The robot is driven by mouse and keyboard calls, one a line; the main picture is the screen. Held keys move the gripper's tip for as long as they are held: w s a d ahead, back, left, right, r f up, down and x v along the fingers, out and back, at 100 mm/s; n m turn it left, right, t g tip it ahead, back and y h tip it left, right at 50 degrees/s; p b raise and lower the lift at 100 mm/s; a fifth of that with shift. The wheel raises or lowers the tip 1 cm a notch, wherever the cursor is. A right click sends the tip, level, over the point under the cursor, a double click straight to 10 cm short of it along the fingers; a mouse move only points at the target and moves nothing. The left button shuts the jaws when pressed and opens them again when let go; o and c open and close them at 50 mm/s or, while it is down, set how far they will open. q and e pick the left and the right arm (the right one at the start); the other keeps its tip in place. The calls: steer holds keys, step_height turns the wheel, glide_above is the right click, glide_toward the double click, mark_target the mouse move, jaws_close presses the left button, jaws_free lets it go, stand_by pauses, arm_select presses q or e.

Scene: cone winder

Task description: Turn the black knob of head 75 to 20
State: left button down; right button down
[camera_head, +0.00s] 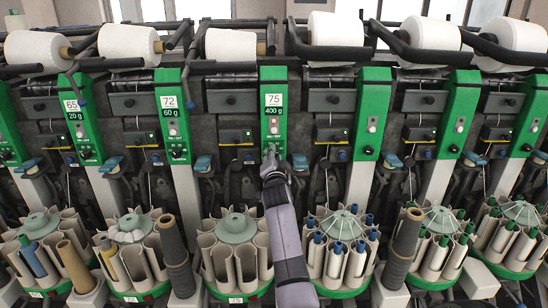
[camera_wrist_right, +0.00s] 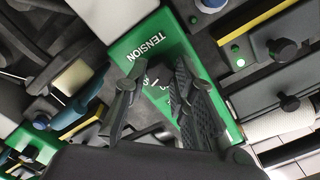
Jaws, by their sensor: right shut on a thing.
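My right gripper (camera_head: 271,158) reaches up from below to the lower part of this panel. In the right wrist view the two fingers of my right gripper (camera_wrist_right: 157,82) are over the green panel (camera_wrist_right: 148,40), just below the word TENSION. My left gripper is not in view.
Neighbouring green heads 72 (camera_head: 173,115) and 65 (camera_head: 80,118) stand to the left. White yarn cones (camera_head: 231,45) line the top. Round bobbin magazines (camera_head: 236,229) stand below, on both sides of my right arm. A brown cone (camera_head: 174,250) stands at lower left.

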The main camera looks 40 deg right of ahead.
steer(key=shift+n, duration=0.3)
steer(key=shift+f+n+p, duration=0.1)
steer(key=shift+n+p, duration=1)
steer(key=shift+n, duration=8.4)
steer(key=c, duration=1.4)
jaws_free()
steer(key=shift+o, duration=0.3)
